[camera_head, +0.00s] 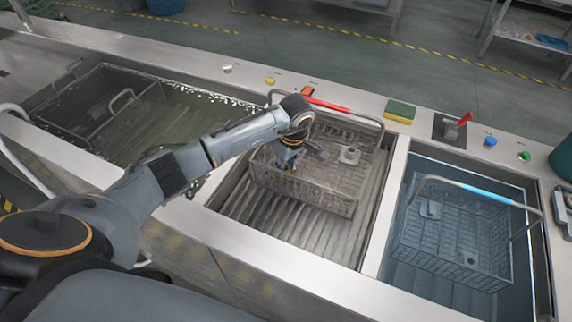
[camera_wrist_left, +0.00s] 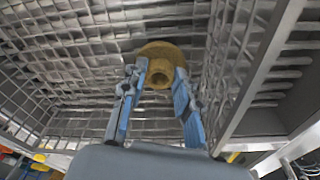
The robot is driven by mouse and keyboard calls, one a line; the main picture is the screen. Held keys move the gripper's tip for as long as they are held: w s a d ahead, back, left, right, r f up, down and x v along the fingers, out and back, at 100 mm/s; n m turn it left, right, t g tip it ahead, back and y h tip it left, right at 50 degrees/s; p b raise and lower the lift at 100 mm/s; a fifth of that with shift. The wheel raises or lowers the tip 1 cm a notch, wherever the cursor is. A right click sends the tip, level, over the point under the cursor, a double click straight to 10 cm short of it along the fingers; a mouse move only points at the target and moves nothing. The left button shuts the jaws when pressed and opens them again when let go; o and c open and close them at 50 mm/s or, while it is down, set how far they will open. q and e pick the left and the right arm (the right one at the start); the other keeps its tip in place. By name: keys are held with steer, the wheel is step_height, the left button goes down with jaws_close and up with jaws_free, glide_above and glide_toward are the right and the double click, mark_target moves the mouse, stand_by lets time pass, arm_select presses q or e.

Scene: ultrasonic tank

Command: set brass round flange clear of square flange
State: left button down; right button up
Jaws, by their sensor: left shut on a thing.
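My left gripper (camera_head: 289,160) reaches down into the wire basket (camera_head: 330,199) in the middle tank. In the left wrist view its blue-padded fingers (camera_wrist_left: 158,80) are shut on the brass round flange (camera_wrist_left: 158,50), which has a wide disc and a round hub. The flange is hidden by the gripper in the head view. A grey square flange (camera_head: 349,155) lies in the same basket, right of the gripper and apart from it. Whether the brass flange touches the basket floor, I cannot tell. My right gripper is not in view.
The basket's red-gripped handle (camera_head: 328,104) stands at the back. A right tank holds another basket (camera_head: 450,245) with a blue-gripped handle and another grey square part (camera_head: 430,209). A left tank (camera_head: 180,115) holds liquid. A sponge (camera_head: 400,111) lies on the back ledge.

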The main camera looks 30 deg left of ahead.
arm_select(q)
steer(key=c, duration=1.4)
jaws_free()
steer(key=shift+f, duration=0.15)
steer(key=o, duration=0.4)
steer(key=shift+r, duration=0.3)
steer(key=r+b, duration=0.1)
steer(key=r, duration=0.3)
steer(key=d+r, duration=0.1)
steer(key=r, duration=0.2)
steer(key=r+b, duration=0.1)
steer(key=r, duration=0.3)
steer(key=shift+s+d+r+b, duration=0.3)
steer(key=shift+d+r+b, duration=0.05)
